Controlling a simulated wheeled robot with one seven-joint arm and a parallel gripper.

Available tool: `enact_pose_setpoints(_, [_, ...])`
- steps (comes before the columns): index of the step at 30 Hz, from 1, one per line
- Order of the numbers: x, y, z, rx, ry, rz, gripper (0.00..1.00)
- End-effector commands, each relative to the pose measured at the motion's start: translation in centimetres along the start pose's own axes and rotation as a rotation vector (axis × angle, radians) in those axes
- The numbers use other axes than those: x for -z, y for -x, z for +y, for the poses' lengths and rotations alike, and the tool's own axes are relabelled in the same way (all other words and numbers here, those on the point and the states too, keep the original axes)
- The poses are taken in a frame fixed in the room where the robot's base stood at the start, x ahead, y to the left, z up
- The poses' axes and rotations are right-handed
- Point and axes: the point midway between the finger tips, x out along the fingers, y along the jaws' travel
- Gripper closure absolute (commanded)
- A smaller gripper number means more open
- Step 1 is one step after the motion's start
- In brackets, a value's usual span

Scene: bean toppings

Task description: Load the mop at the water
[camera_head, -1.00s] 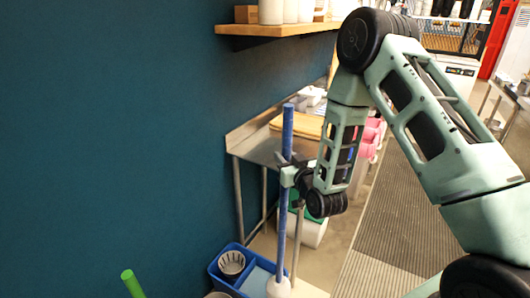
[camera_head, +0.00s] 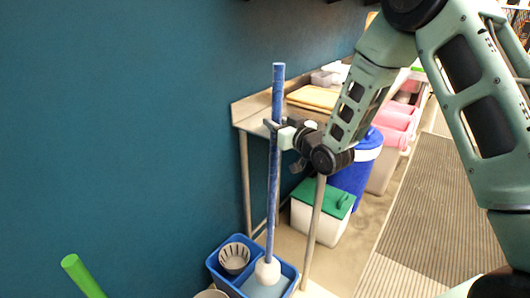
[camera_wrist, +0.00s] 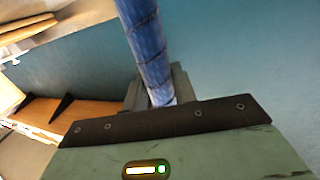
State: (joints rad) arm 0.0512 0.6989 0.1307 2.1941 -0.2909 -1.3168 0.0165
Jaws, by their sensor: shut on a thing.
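The mop has a blue handle (camera_head: 274,170) that stands nearly upright, with a pale round head (camera_head: 267,269) at its lower end. My gripper (camera_head: 274,127) is shut on the upper part of the handle. The handle also shows close up in the wrist view (camera_wrist: 147,45), running up from between the jaws. A blue bucket (camera_head: 214,268) stands on the floor below, with light blue water (camera_head: 255,289) in one part and a grey slotted wringer cup (camera_head: 235,257) at its left. The mop head is over or in the water part; I cannot tell whether it touches the water.
A dark blue wall (camera_head: 120,130) is close on the left. A green handle (camera_head: 82,276) rises at the lower left. A metal table (camera_head: 250,113) stands behind the mop, with a white bin with green lid (camera_head: 320,212) and a blue barrel (camera_head: 358,170) beside it.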

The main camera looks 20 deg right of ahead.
Motion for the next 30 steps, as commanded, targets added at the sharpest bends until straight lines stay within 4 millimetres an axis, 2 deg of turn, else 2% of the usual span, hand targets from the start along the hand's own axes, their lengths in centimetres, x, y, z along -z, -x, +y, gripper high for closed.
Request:
enact_pose_setpoints(1, [-1.5,-0.4,-0.5,0.018,0.005,0.004,0.96])
enact_pose_setpoints(3, [-2.0,-0.8,-1.0,0.042,0.010,0.002,0.96])
enact_pose_setpoints(12, [-2.9,-1.6,-2.5,0.099,0.024,-0.008,0.96])
enact_pose_setpoints(20, [-3.6,-1.7,-2.6,0.103,0.025,-0.011,0.96])
enact_pose_setpoints(30, [-6.8,-1.6,-2.5,0.102,0.025,-0.011,0.96])
